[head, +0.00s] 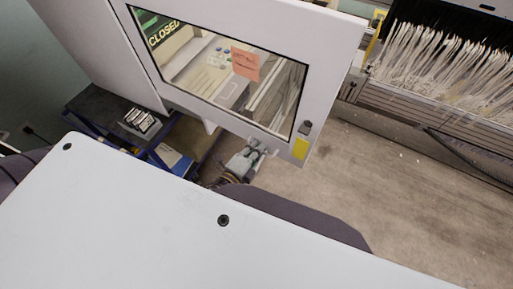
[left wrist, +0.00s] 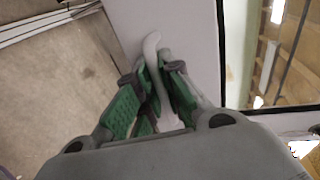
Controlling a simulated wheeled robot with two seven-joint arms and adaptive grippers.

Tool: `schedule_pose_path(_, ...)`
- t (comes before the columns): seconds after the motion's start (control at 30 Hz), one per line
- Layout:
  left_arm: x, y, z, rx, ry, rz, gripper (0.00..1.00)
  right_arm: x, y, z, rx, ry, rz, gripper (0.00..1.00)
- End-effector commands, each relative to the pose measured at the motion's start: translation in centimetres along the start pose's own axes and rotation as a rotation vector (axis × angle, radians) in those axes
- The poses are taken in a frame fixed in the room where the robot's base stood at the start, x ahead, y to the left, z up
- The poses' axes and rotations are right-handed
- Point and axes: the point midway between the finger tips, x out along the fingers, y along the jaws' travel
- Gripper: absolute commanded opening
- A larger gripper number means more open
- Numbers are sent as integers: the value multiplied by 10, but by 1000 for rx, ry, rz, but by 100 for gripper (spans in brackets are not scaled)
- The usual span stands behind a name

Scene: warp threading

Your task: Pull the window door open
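The window door (head: 333,70) is a white panel with a dark-edged glass pane. It fills the upper middle of the head view and stands out over the floor. A green "CLOSED" sign and an orange note show in its pane. Its pale handle (left wrist: 152,52) shows in the left wrist view, against the white panel beside the pane. My left gripper (head: 252,150) is at the door's lower edge in the head view. In the wrist view its green-padded fingers (left wrist: 156,74) lie on both sides of the handle and appear closed on it. My right gripper is out of view.
A machine with many white threads (head: 440,60) stands at the upper right. A dark blue shelf cart (head: 120,115) with items on it stands below the door at left. Bare floor (head: 385,175) is open to the right of the door.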

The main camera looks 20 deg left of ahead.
Motion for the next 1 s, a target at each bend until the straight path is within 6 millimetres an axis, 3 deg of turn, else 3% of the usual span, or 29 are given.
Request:
schedule_pose_path(0.03, 0, 0, 0, 1, 0, 0, 15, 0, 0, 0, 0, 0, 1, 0)
schedule_pose_path(0.17, 0, 0, 0, 1, 0, 0, 31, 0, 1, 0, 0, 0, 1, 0)
schedule_pose_path(0.63, -2, 0, 0, 0, 0, 0, 31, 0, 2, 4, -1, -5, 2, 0)
schedule_pose_path(1.0, -20, 1, 0, 0, -1, 1, 31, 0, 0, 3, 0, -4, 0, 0)
